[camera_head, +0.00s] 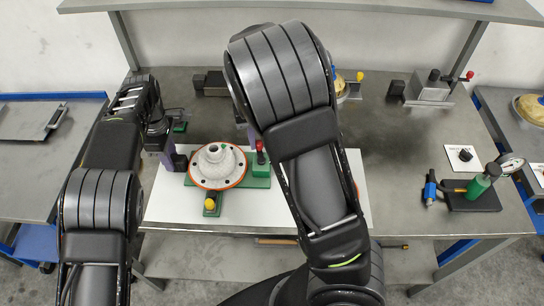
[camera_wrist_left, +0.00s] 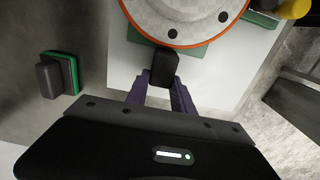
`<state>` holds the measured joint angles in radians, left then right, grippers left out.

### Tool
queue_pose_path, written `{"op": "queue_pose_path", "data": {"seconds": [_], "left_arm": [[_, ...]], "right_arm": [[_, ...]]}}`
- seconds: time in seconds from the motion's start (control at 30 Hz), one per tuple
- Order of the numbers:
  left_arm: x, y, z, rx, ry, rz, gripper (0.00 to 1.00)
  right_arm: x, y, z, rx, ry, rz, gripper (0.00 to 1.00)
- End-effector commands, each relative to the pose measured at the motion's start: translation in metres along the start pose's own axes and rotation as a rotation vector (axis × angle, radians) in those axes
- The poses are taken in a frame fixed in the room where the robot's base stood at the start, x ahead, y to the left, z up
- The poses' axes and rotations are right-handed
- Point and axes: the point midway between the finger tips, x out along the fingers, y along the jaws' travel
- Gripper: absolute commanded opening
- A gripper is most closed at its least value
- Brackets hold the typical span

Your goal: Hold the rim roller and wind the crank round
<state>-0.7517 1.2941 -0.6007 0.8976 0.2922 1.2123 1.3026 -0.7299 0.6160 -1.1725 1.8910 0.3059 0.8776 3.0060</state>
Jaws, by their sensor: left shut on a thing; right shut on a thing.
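A pale domed flange (camera_head: 219,162) with an orange rim sits on a green base (camera_head: 258,183). My left gripper (camera_head: 171,158) is shut on a black block at the rim, taken as the rim roller (camera_head: 180,162); the block also shows between purple fingers in the left wrist view (camera_wrist_left: 164,68). The block meets the orange rim there. A red-topped handle, taken as the crank (camera_head: 260,147), stands over a green block at the flange's right. My right gripper (camera_head: 251,134) is mostly hidden behind my right arm; a purple finger shows close to the red handle. Its grip is hidden.
A yellow knob (camera_head: 210,203) stands at the front of the base. A white mat (camera_head: 165,211) lies beneath. At right are a gauge stand (camera_head: 482,190) and a blue tool (camera_head: 430,189). A grey block device (camera_head: 430,87) stands behind. The table between is clear.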

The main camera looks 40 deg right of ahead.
Motion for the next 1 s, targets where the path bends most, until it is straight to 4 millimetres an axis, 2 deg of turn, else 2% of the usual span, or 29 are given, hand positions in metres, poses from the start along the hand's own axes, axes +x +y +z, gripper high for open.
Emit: {"op": "queue_pose_path", "data": {"seconds": [0.1,0.2,0.23,0.53,0.83,1.0], "left_arm": [[0.000,-0.001,-0.006,-0.005,0.009,0.000,0.00],[0.000,-0.001,-0.006,-0.005,0.009,0.000,0.00],[0.000,-0.001,-0.006,-0.005,0.009,0.000,0.00],[0.000,0.000,-0.004,-0.004,0.006,0.000,0.00],[0.000,0.000,-0.001,-0.002,0.002,0.001,0.00],[0.000,0.000,0.000,-0.001,0.001,0.001,0.00]], "right_arm": [[0.002,-0.010,-0.004,0.176,0.005,-0.017,0.00],[0.001,-0.014,-0.005,0.271,0.005,-0.013,0.00],[0.001,-0.013,-0.005,0.271,0.005,-0.008,0.22],[0.001,-0.012,-0.004,0.266,0.005,-0.004,0.46],[-0.001,-0.012,-0.004,0.264,0.003,-0.004,0.46],[-0.015,-0.011,-0.003,0.263,0.001,-0.004,0.46]]}}
